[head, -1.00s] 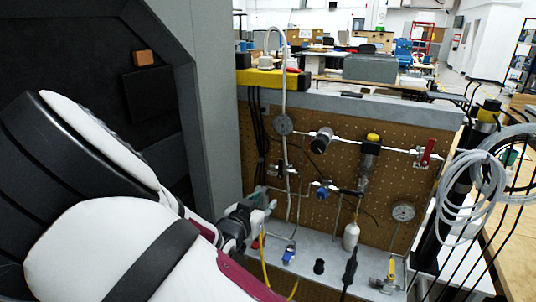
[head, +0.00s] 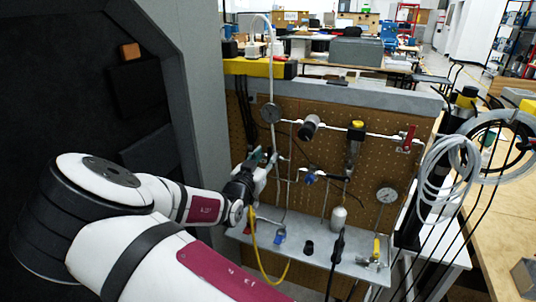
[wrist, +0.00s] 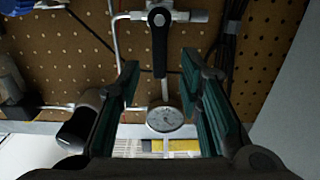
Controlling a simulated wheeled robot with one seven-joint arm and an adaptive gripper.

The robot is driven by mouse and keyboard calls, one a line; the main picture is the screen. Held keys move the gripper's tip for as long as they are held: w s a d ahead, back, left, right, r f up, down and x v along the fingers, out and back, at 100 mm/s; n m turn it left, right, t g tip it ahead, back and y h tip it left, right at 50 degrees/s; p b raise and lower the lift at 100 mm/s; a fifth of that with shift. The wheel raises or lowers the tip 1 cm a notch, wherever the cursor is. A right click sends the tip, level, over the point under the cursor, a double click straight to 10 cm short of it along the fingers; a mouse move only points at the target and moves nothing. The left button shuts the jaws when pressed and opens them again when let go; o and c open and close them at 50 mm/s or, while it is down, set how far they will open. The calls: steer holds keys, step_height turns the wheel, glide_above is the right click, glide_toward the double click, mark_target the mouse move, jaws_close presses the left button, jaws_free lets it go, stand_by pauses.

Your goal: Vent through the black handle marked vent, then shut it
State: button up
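A black lever handle (wrist: 159,42) hangs on a silver valve body (wrist: 172,16) at the top middle of the wrist view. Its long side runs up and down in that picture, and no marking on it can be read. My gripper (wrist: 160,66) is open and empty, with one teal-lined finger on each side of the handle's line. I cannot tell whether the handle lies between the fingertips or beyond them. In the head view my gripper (head: 262,162) is at the left part of the pegboard and hides the handle.
The pegboard (head: 345,215) carries a red-handled valve (head: 409,138), a blue valve (head: 310,178), and round gauges (head: 271,112) (head: 387,195). A shelf (head: 325,258) below holds a yellow-handled valve (head: 376,249). A yellow hose (head: 257,260) hangs below my gripper. A grey wall stands close on the left.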

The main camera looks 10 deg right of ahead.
steer(key=shift+x, duration=1.35)
steer(key=shift+c, duration=0.3)
jaws_close()
steer(key=shift+a, duration=0.1)
steer(key=w+a+f+n+b, duration=0.2)
steer(key=a+f+n+b, duration=0.1)
steer(key=n, duration=1.5)
steer(key=shift+w+a+f+b, duration=0.25)
steer(key=shift+f+b, duration=0.3)
steer(key=shift+f, duration=0.25)
